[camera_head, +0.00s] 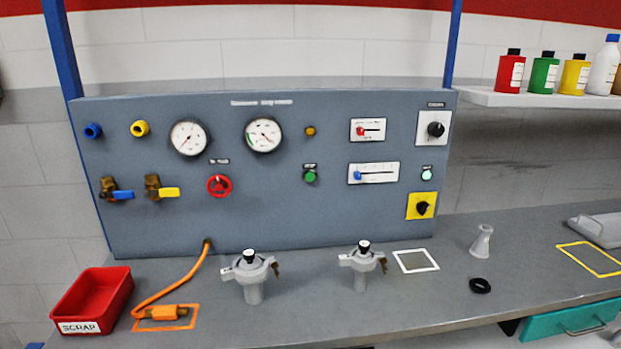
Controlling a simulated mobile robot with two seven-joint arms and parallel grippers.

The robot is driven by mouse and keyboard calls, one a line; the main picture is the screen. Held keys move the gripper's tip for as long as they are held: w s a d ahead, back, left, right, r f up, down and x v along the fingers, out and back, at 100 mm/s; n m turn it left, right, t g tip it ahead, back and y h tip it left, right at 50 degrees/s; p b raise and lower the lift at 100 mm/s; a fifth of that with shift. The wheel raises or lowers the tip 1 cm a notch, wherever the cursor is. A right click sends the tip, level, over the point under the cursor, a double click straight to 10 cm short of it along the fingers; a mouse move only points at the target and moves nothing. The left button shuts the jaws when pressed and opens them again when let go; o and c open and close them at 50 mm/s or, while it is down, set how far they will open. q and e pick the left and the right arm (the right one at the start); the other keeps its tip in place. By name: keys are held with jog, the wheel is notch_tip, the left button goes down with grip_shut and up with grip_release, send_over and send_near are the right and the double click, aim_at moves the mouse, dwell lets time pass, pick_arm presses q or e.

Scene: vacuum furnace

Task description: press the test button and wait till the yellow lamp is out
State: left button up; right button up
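On the grey panel (245,215) is a round green button (310,176) with a small label above it, too small to read for sure; it may be the test button. Straight above it is a small amber-yellow lamp (310,131), which looks dull and dark, without a visible glow. Neither of my grippers is in view, and nothing covers the button or the lamp.
Two grey fittings with black knobs (250,275) (361,262) stand on the bench before the panel. A red scrap bin (92,300) and an orange hose (172,285) are at left. A grey cone (481,241) and black ring (480,286) are at right.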

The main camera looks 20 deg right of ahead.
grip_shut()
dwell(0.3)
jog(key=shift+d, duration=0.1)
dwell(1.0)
